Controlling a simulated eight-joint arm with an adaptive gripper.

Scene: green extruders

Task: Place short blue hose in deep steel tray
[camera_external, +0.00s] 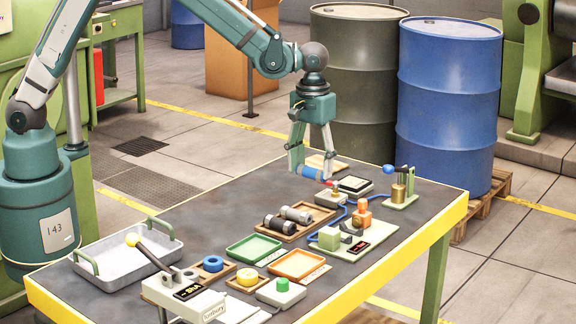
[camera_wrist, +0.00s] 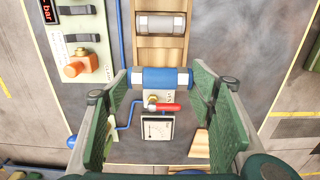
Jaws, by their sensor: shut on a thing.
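My gripper (camera_external: 313,165) is above the far part of the table, its fingers pointing down and closed on the short blue hose (camera_external: 312,174). In the wrist view, the blue hose (camera_wrist: 163,78) lies crosswise between the two green-padded fingers, with pale metal ends. It appears held clear of the table, above the gauge and valve area. The deep steel tray (camera_external: 112,252), grey with green handles, sits at the left end of the table, well away from my gripper. Its visible floor looks empty. The tray is not in the wrist view.
A wooden tray (camera_external: 287,236) holds a black and a grey hose piece. Green (camera_external: 254,249) and orange (camera_external: 297,264) shallow trays look empty. A yellow-knobbed lever (camera_external: 150,255) stands beside the steel tray. A brass valve stand (camera_external: 399,195) and red-handled valve (camera_wrist: 166,107) are near my gripper.

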